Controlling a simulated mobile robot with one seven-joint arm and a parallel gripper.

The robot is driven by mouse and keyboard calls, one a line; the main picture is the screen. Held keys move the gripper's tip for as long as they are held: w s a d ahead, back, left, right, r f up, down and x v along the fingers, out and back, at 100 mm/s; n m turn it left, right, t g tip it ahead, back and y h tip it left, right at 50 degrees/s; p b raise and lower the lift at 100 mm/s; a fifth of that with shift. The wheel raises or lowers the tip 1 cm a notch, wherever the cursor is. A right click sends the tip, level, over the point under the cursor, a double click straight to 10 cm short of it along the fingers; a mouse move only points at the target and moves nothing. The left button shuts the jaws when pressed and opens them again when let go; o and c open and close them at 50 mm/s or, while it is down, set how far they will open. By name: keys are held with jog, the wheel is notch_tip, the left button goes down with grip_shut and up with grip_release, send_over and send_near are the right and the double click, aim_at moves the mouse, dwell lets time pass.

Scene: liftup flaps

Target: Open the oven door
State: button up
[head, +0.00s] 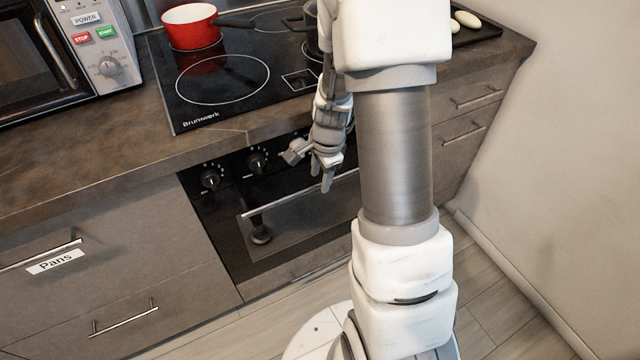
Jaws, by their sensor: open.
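The oven (225,205) is black and built in below the cooktop. Its door (300,220) looks shut, with a dark glass front. A long silver handle (275,204) runs along the door's upper edge, and my arm hides its right end. My gripper (309,170) is in front of the oven's upper part, near the middle of the handle in the picture. Its fingers are spread apart and hold nothing. I cannot tell how far the fingers are from the handle.
Oven knobs (210,179) sit above the door. A red pot (191,27) stands on the cooktop (200,105). A microwave (70,55) is at the upper left. Drawers flank the oven. A wall (560,150) bounds the right. The floor (270,322) before the oven is clear at left.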

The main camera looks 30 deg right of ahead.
jog(key=shift+w+f, duration=0.1)
jog(key=shift+f, duration=0.6)
grip_shut()
dwell(1.0)
